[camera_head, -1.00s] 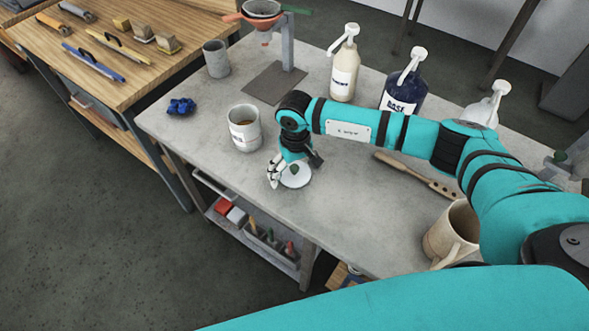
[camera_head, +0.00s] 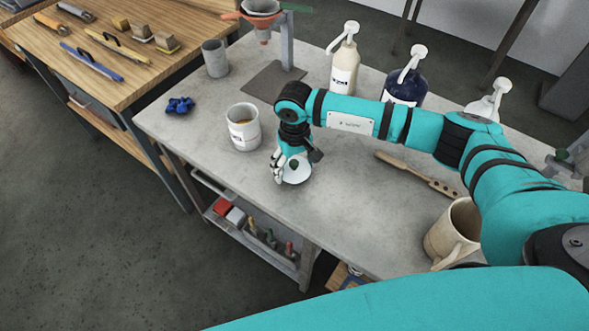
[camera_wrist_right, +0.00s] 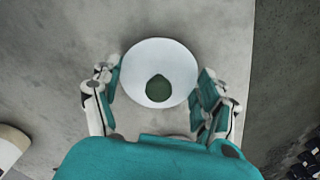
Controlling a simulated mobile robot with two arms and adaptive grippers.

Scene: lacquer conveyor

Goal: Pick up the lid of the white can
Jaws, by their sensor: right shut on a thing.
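The white lid (camera_head: 298,174), round with a dark green knob, is at the front middle of the grey table. My right gripper (camera_head: 287,166) is down at it. In the right wrist view the lid (camera_wrist_right: 158,60) sits between the two fingers of the right gripper (camera_wrist_right: 159,82), which is shut on its rim from both sides. I cannot tell any gap between lid and table. The white can (camera_head: 243,136) stands upright and open to the left, with something brownish inside. My left gripper is out of view.
A blue knob-like piece (camera_head: 179,105) and a grey cup (camera_head: 215,58) stand further left. Pump bottles (camera_head: 344,70) line the back. The table front near the lid is clear.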

